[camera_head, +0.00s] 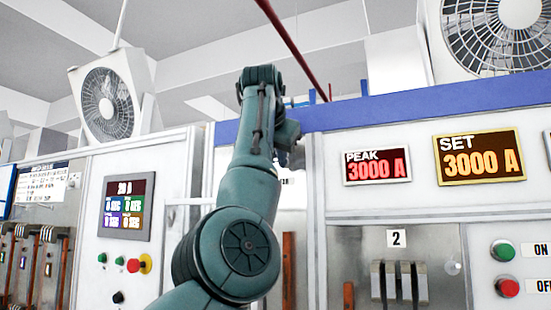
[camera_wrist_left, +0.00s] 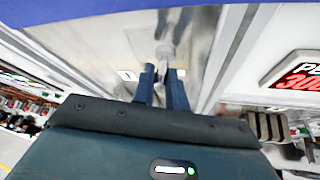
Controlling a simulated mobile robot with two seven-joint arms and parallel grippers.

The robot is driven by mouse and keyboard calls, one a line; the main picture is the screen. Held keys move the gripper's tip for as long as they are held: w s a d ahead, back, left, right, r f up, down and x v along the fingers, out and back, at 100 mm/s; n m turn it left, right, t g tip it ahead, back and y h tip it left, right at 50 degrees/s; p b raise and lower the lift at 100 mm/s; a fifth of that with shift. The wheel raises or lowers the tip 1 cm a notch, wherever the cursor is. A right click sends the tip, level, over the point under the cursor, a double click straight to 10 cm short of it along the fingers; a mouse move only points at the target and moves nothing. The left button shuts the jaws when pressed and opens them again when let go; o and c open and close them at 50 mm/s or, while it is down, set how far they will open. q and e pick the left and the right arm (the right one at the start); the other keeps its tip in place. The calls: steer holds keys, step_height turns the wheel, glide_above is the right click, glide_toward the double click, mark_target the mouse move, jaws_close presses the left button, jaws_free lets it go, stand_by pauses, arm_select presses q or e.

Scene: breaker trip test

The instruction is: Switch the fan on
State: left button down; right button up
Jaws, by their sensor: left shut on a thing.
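A large caged fan (camera_head: 500,34) sits at the top right, and a smaller boxed fan (camera_head: 107,102) stands at the upper left. I cannot tell whether either turns. A green ON button (camera_head: 503,251) and a red OFF button (camera_head: 507,287) are on the right-hand panel. My left gripper (camera_head: 291,150) is raised at the cabinet front, left of the PEAK display and well away from these buttons. In the left wrist view its fingers (camera_wrist_left: 163,76) are shut on a small grey part (camera_wrist_left: 164,54), blurred and partly hidden. My right gripper is out of view.
The PEAK display (camera_head: 376,166) and SET display (camera_head: 479,155) both read 3000 A. Breaker slot 2 (camera_head: 397,238) is below. The left cabinet carries a screen (camera_head: 125,206) and a red-and-yellow button (camera_head: 139,264). A blue beam (camera_head: 420,104) runs above the displays.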

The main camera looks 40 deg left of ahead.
arm_select(q)
steer(key=shift+r, duration=0.15)
stand_by(0.3)
steer(key=c, duration=1.4)
jaws_free()
steer(key=shift+c, duration=0.2)
steer(key=v, duration=1.3)
steer(key=shift+r, duration=0.1)
